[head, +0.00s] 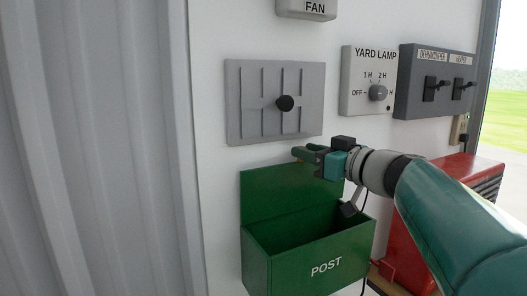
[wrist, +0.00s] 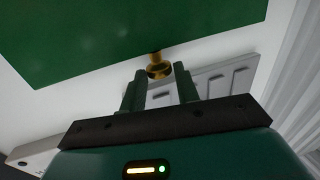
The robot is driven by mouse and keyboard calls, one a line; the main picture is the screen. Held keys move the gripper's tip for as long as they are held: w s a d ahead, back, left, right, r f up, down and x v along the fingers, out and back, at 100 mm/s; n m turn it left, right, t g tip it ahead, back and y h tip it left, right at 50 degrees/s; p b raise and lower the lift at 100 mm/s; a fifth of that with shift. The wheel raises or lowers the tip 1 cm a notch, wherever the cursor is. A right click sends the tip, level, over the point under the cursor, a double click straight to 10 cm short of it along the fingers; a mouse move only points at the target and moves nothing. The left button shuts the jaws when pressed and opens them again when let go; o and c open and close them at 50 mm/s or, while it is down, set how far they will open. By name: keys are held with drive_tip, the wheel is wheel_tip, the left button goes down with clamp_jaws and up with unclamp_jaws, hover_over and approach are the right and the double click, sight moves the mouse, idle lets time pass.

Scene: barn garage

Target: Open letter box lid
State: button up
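The green letter box (head: 305,262), marked POST, is on the white wall in the head view. Its lid (head: 275,192) stands raised, nearly upright against the wall, and the inside of the box shows. My gripper (head: 302,153) is at the lid's upper edge, in front of the wall. In the wrist view the green lid (wrist: 130,35) fills the upper left. A brass knob (wrist: 157,66) on its edge shows at the tips of my two fingers, which are apart with a gap between them. I cannot tell whether they touch the knob.
A grey panel with a black knob (head: 240,100) is on the wall just above the lid. A yard lamp switch (head: 360,108) and a dark grey switch box (head: 410,82) are to its right. A red machine (head: 455,172) stands behind my arm. Corrugated wall (head: 95,150) fills the left.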

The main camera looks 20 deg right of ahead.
clamp_jaws()
drive_tip(key=s, duration=0.1)
drive_tip(key=s+f, duration=0.1)
drive_tip(key=s, duration=0.1)
drive_tip(key=shift+s+d+f, duration=0.1)
drive_tip(key=shift+d+f, duration=0.15)
drive_tip(key=shift+d, duration=0.05)
drive_tip(key=o, duration=0.5)
unclamp_jaws()
drive_tip(key=shift+r, duration=0.1)
drive_tip(key=v, duration=1.4)
